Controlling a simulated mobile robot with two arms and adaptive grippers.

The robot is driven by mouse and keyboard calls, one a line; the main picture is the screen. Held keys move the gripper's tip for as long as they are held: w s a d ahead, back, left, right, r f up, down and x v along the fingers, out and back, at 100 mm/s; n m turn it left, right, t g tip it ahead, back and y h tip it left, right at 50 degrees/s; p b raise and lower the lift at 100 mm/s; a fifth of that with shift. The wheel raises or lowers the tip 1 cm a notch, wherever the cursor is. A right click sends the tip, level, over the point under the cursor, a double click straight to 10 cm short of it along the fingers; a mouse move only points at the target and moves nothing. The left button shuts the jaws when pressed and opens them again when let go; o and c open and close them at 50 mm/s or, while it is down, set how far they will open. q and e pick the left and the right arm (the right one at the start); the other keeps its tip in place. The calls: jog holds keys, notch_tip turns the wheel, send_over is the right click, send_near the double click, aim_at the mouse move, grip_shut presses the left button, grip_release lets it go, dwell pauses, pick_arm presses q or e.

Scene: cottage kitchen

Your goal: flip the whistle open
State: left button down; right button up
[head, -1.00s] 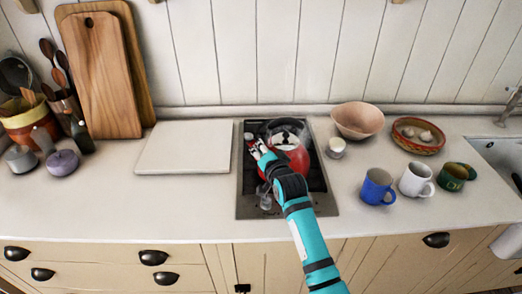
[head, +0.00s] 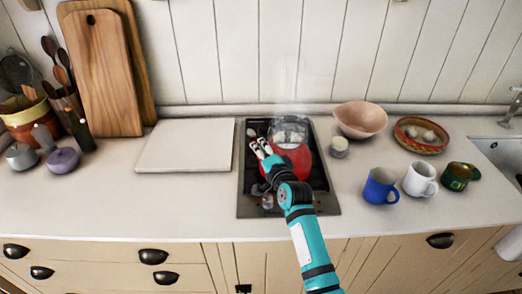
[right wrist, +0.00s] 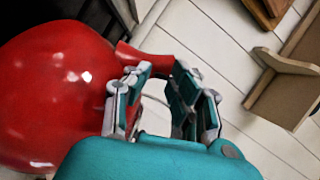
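A red kettle (head: 297,158) stands on the dark stove top, with faint steam above it. It also fills the left of the right wrist view (right wrist: 50,95). Its red spout (right wrist: 140,58) points toward my right gripper. My right gripper (head: 260,147) is at the left side of the kettle, by the spout. In the right wrist view its two fingers (right wrist: 158,95) are apart with a gap between them, and nothing is clearly held. The whistle cannot be made out; the fingers cover part of the spout end. My left gripper is not in view.
The stove top (head: 318,198) is set in the counter. A white board (head: 185,147) lies to its left. The front counter is clear.

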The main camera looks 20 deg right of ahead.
jog(key=n+p, duration=0.1)
jog(key=r+n+g+h, duration=0.1)
jog(key=n, duration=0.1)
jog(key=shift+d+p, duration=0.3)
jog(key=shift+p, duration=0.05)
jog(key=b+v, duration=0.3)
jog(key=v, duration=1.4)
jog(key=s+a+f+n+g+b, duration=0.1)
jog(key=s+f+n+g, duration=0.2)
jog(key=f, duration=0.9)
jog(key=s+a+f+n+g+b, duration=0.1)
jog(key=s+f+n+g, duration=0.3)
jog(key=f, duration=0.8)
jog(key=shift+s+f+y, duration=0.3)
jog(key=shift+s, duration=0.85)
